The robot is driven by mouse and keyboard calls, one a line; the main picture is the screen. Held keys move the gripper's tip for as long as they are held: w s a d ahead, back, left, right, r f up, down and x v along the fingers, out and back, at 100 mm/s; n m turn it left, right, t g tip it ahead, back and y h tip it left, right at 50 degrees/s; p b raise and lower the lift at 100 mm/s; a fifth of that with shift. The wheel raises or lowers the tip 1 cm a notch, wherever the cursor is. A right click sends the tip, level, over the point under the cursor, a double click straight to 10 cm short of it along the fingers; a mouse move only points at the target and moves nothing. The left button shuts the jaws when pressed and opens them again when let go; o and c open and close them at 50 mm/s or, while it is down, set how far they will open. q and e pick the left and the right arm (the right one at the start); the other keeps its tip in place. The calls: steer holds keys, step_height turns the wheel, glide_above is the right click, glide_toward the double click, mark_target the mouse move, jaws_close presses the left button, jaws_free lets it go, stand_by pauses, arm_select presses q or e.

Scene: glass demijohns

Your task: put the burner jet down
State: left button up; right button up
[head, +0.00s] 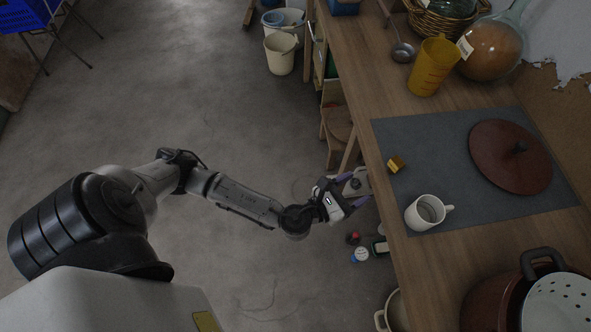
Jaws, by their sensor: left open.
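A small brass-coloured block (396,164), which looks like the burner jet, lies on the grey mat (445,150) near the mat's left edge. My left gripper (353,189) is open, its two purple-tipped fingers apart and pointing right towards the table. It is just off the table's left edge, to the left of and a little below the brass piece in the picture, and apart from it. Nothing shows between its fingers. My right gripper is not in view.
A white mug (427,212) and a dark red round lid (510,157) are on the mat. A yellow jug (433,66), a ladle (402,51) and a glass demijohn (492,47) stand behind. Pots (490,303) are at the front right. The mat's middle is clear.

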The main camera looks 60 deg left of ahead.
arm_select(q)
steer(key=shift+n, duration=0.3)
steer(key=s+a+f+n+g, duration=0.1)
steer(key=s+f+n+g, duration=0.2)
steer(key=s+n, duration=0.4)
steer(key=s+a+f+n+g+y, duration=0.1)
steer(key=s+n+g, duration=0.5)
steer(key=n, duration=1)
steer(key=s+a+f+n+g, duration=0.3)
steer(key=s+f+n+g, duration=0.2)
steer(key=s+n, duration=0.4)
steer(key=shift+s+f+n, duration=0.15)
steer(key=shift+s+n, duration=0.05)
steer(key=shift+n, duration=1)
